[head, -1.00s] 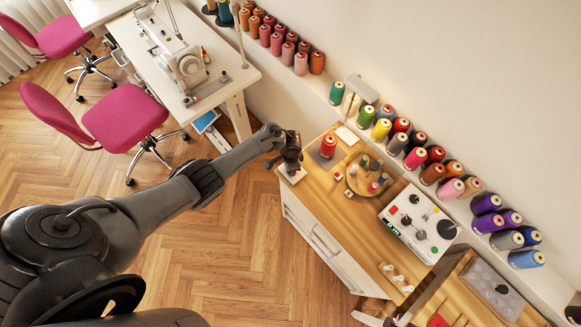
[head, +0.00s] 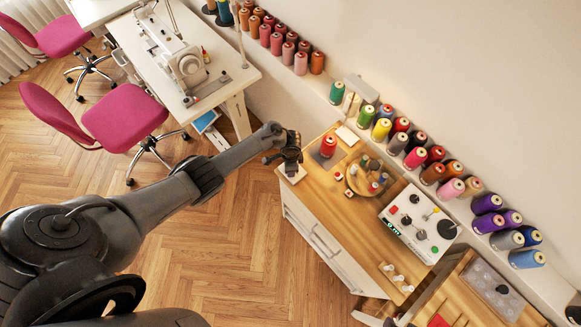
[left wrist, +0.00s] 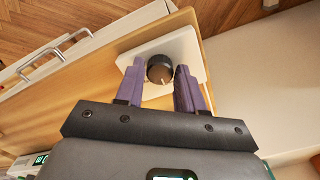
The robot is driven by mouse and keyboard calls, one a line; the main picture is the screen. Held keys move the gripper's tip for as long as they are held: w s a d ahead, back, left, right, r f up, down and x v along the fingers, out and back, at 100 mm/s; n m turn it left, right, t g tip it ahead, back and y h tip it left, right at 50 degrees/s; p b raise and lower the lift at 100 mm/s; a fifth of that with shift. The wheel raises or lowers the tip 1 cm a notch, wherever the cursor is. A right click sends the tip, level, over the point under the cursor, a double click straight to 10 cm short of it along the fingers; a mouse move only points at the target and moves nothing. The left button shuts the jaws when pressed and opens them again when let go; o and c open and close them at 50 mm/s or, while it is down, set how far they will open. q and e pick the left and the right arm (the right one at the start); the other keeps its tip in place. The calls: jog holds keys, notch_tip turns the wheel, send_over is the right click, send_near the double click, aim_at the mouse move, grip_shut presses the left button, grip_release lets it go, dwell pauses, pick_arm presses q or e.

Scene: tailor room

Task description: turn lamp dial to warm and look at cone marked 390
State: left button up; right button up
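The lamp dial (left wrist: 160,68) is a dark round knob with a pale mark, on a white plate (left wrist: 190,48) at the bench corner. My left gripper (left wrist: 160,72) has its two purple fingers on either side of the knob, with narrow gaps showing. In the head view my left gripper (head: 290,158) hangs over the white plate (head: 291,174) and hides the knob. No marking on any cone is legible, so I cannot tell which is 390. My right gripper is not in view.
A round wooden holder (head: 367,178) with small spools and a white control box (head: 419,222) stand farther along the bench. Several thread cones line the wall ledge (head: 465,207). A wooden tray-like piece with a dark edge (head: 440,277) is at lower right.

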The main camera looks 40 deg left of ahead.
pick_arm(q)
jog(key=o, duration=0.3)
jog(key=shift+r, duration=0.1)
notch_tip(320, 180, up, 11)
jog(key=p, duration=0.4)
jog(key=shift+f, duration=0.2)
